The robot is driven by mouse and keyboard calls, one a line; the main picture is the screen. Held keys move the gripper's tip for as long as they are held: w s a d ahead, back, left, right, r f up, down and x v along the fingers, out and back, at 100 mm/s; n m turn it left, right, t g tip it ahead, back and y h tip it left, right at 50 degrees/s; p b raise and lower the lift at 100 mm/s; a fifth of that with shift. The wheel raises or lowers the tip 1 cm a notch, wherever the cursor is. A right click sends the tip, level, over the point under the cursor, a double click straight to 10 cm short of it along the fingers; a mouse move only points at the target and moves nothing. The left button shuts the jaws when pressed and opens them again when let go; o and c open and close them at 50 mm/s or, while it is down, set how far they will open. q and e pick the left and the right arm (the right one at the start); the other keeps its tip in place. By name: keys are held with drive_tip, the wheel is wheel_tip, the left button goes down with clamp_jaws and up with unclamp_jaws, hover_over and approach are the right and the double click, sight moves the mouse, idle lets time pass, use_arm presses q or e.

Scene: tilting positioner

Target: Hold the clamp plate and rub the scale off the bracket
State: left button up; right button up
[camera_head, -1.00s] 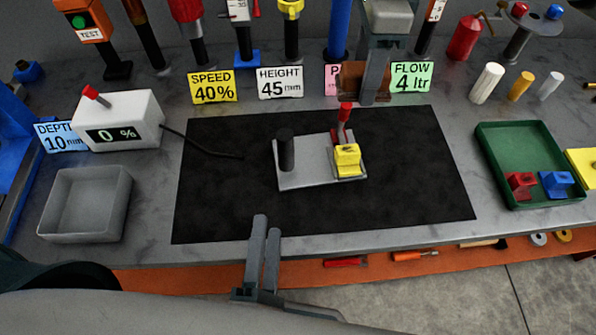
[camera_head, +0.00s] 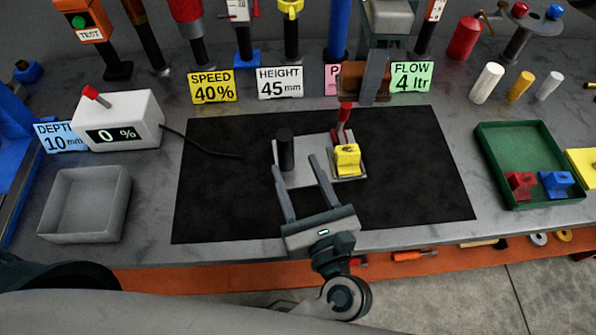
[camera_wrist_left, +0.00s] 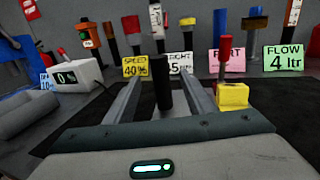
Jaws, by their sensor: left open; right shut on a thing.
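The clamp plate (camera_head: 300,178) is a grey plate lying on the black mat. A black post (camera_head: 286,150) stands on its left part. A red-handled clamp (camera_head: 344,120) and the yellow bracket (camera_head: 347,158) are at its right end. My left gripper (camera_head: 296,164) is open, its fingers pointing at the post and overlapping the plate's front. In the left wrist view the post (camera_wrist_left: 162,82) shows between the fingers, and the bracket (camera_wrist_left: 232,96) is beyond the right finger. My right gripper (camera_head: 364,88), at the back, is shut on a brown block (camera_head: 352,80).
The black mat (camera_head: 420,180) is clear right of the plate. A white box (camera_head: 118,118) reading 0 % has a cable running onto the mat. A grey tray (camera_head: 88,203) stands left. A green tray (camera_head: 515,150) with red and blue blocks stands right. Signs and tools line the back.

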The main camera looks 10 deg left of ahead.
use_arm(q)
drive_tip(key=shift+w+a, duration=0.1)
drive_tip(key=shift+w, duration=0.05)
drive_tip(key=x, duration=1.1)
drive_tip(key=shift+w+a, duration=0.1)
drive_tip(key=shift+w, duration=0.2)
clamp_jaws()
